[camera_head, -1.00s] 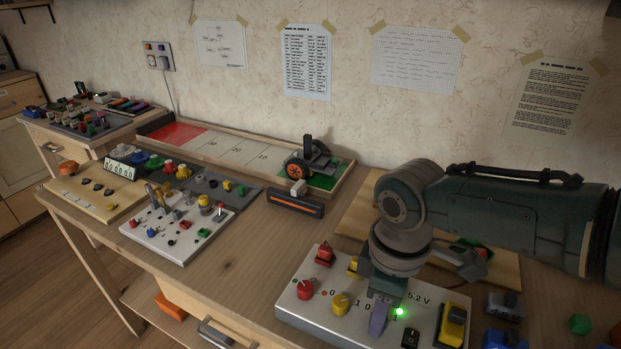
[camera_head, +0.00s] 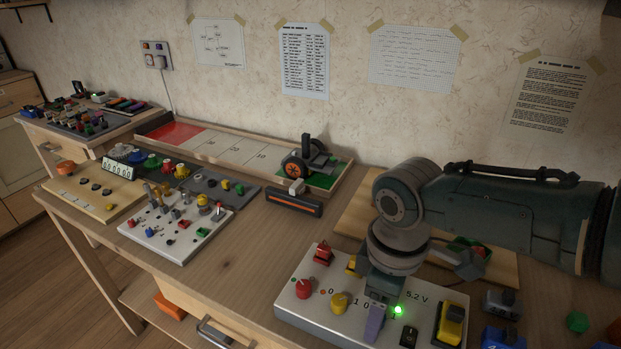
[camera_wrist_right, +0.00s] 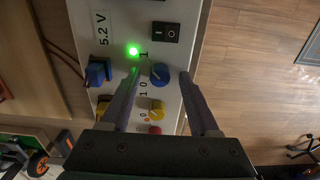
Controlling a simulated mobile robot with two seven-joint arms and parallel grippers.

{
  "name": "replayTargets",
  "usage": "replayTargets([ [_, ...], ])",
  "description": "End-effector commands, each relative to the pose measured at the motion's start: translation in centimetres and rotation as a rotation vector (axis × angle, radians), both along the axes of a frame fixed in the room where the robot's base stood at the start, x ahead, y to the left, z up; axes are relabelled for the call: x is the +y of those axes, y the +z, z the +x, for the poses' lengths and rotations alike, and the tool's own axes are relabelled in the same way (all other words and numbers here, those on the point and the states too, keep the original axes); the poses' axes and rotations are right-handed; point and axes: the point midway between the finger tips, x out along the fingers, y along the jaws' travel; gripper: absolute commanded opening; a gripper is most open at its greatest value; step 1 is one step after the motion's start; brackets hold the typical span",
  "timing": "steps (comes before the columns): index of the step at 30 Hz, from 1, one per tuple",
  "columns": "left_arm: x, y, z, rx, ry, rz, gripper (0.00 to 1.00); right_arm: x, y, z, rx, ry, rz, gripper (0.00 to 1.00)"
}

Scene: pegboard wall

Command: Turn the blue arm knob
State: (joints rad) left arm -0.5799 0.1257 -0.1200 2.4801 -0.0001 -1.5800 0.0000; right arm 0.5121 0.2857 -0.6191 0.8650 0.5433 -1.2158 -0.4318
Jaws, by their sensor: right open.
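The blue arm knob (camera_wrist_right: 160,74) is on the light panel (camera_wrist_right: 182,45), in a row with a yellow knob (camera_wrist_right: 156,110) and a red knob (camera_wrist_right: 155,130). My right gripper (camera_wrist_right: 158,77) is open, with one finger on each side of the blue knob. I cannot tell whether the fingers touch it. In the head view my right gripper (camera_head: 375,322) points down over the panel (camera_head: 296,324) and hides the blue knob. My left gripper is not in view.
A lit green lamp (camera_head: 398,309), a black rocker switch (camera_head: 409,335) and a yellow switch (camera_head: 451,324) are close to my right gripper. A red knob (camera_head: 303,288) is at the panel's left. Another control board (camera_head: 170,240) stands further left, with bare table between.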

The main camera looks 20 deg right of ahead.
Motion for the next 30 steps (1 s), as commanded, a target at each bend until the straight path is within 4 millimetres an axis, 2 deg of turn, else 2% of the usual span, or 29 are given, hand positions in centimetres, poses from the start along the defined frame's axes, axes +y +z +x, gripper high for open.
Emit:
replayTargets([
  [5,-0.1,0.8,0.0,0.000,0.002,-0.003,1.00,0.0,1.1,0.0,0.000,0.001,0.000,0.62],
  [12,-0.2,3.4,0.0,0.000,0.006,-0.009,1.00,-0.1,6.0,0.0,-0.003,0.002,0.000,0.62],
  [18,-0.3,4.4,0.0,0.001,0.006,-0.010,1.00,0.0,9.0,0.0,-0.002,0.001,0.001,0.62],
  [22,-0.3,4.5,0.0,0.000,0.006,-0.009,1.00,0.0,9.8,0.0,-0.001,-0.001,0.001,0.62],
  [30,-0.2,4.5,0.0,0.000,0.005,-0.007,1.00,0.0,9.9,0.0,0.001,-0.001,-0.001,0.62],
])
